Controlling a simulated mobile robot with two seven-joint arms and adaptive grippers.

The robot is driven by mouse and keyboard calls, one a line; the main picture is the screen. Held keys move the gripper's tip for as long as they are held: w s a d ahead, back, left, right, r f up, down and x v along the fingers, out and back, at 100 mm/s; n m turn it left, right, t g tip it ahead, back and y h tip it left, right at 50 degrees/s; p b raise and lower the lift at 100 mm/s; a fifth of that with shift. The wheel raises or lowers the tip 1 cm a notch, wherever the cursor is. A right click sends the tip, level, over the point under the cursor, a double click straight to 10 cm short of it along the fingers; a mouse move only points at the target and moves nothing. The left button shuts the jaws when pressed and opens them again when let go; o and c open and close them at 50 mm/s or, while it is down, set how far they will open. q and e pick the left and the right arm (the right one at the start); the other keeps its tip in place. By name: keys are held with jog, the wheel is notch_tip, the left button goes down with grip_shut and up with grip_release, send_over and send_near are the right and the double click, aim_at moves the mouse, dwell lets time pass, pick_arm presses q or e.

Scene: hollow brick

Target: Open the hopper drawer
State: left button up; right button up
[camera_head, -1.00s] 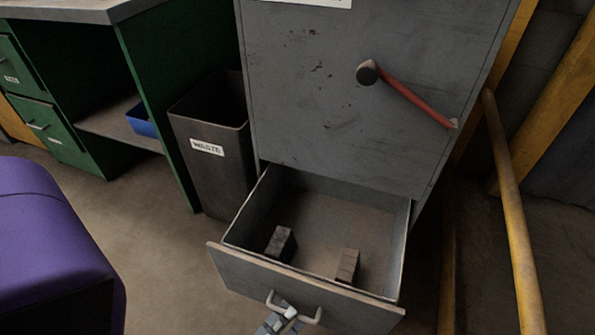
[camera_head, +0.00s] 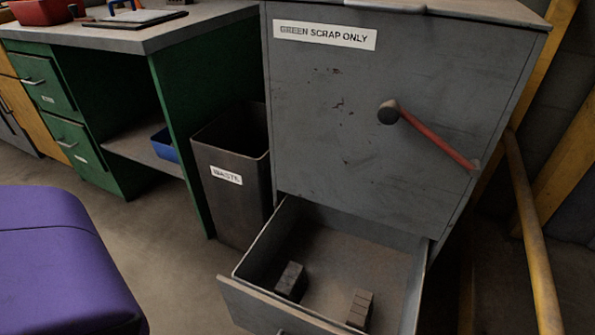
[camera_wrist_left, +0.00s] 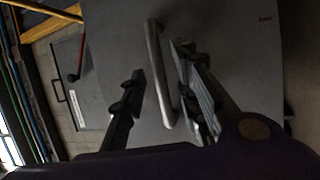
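The hopper is a grey metal cabinet (camera_head: 350,130) labelled "GREEN SCRAP ONLY". Its bottom drawer (camera_head: 250,297) stands pulled out in the head view, with two small dark blocks (camera_head: 291,281) (camera_head: 360,309) inside. The lower part of the drawer front is cut off by the picture's bottom edge. In the left wrist view the drawer's bar handle (camera_wrist_left: 160,75) lies between the two spread fingers of my left gripper (camera_wrist_left: 160,92). The fingers look apart from the bar. My left gripper is out of the head view, and my right gripper is in neither current view.
A dark waste bin (camera_head: 232,170) stands close to the cabinet's left side. Left of it is a green workbench (camera_head: 120,40) with drawers and a blue tray (camera_head: 165,145) on its shelf. A red-armed lever (camera_head: 435,138) sticks out of the cabinet front. A yellow rail (camera_head: 533,235) runs along the right.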

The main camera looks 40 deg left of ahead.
pick_arm(q)
jog(key=v, duration=0.7)
jog(key=shift+s+f, duration=0.15)
jog(key=shift+s, duration=0.25)
jog(key=shift+w, duration=0.1)
